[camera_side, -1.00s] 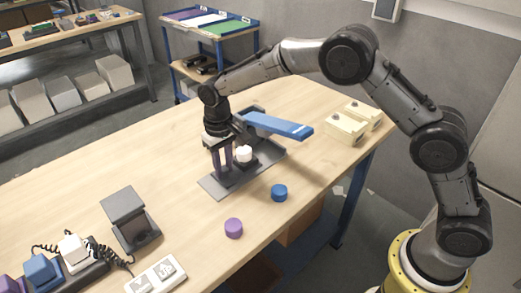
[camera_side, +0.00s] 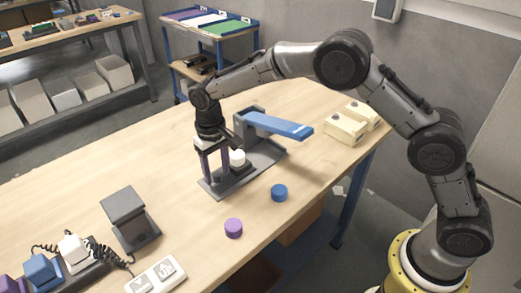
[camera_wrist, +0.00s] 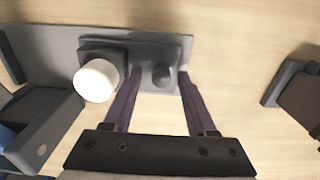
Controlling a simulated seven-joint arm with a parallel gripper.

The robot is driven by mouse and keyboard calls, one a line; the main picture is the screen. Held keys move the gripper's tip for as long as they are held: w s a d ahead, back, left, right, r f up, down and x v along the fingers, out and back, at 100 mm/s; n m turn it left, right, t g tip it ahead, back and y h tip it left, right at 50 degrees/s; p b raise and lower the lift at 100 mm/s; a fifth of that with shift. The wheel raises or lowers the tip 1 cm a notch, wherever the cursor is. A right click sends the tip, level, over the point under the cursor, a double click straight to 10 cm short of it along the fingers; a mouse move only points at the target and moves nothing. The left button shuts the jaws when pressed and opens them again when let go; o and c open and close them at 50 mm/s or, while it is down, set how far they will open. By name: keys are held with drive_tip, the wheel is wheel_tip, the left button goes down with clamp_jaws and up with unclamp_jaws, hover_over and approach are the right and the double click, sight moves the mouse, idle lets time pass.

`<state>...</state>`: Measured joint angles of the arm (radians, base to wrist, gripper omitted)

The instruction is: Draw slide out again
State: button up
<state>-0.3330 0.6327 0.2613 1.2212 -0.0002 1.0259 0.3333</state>
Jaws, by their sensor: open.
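The slide (camera_wrist: 118,55) is a dark block on a long grey base plate (camera_side: 262,160). It carries a white round piece (camera_side: 238,157), which also shows in the wrist view (camera_wrist: 97,81). A small dark knob (camera_wrist: 161,75) stands beside the block. My gripper (camera_side: 217,176) points down at the left, near end of the base plate. In the wrist view its two purple fingers (camera_wrist: 159,77) are apart, one on each side of the knob, with small gaps. The fingers hide part of the slide in the side view.
A blue lever (camera_side: 278,125) on a grey post reaches over the far end of the base. A blue disc (camera_side: 279,193) and a purple disc (camera_side: 233,228) lie in front. A dark stand (camera_side: 130,220) is at left, and cream boxes (camera_side: 345,128) are at right.

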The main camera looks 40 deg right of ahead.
drive_tip(key=shift+r, duration=3)
drive_tip(key=s+d+r+m+t, duration=0.15)
drive_tip(key=d+r, duration=0.35)
drive_tip(key=r, duration=0.6)
drive_tip(key=s+d+r+t, duration=0.3)
drive_tip(key=s+d+r, duration=0.4)
drive_tip(key=s+r, duration=0.3)
drive_tip(key=s+d+t, duration=0.1)
drive_tip(key=s+d, duration=0.3)
drive_tip(key=s, duration=1)
drive_tip(key=s+d+f+n, duration=0.1)
drive_tip(key=s+f, duration=0.7)
drive_tip(key=f, duration=0.1)
drive_tip(key=shift+s+d+f, duration=0.25)
drive_tip(key=shift+s, duration=0.05)
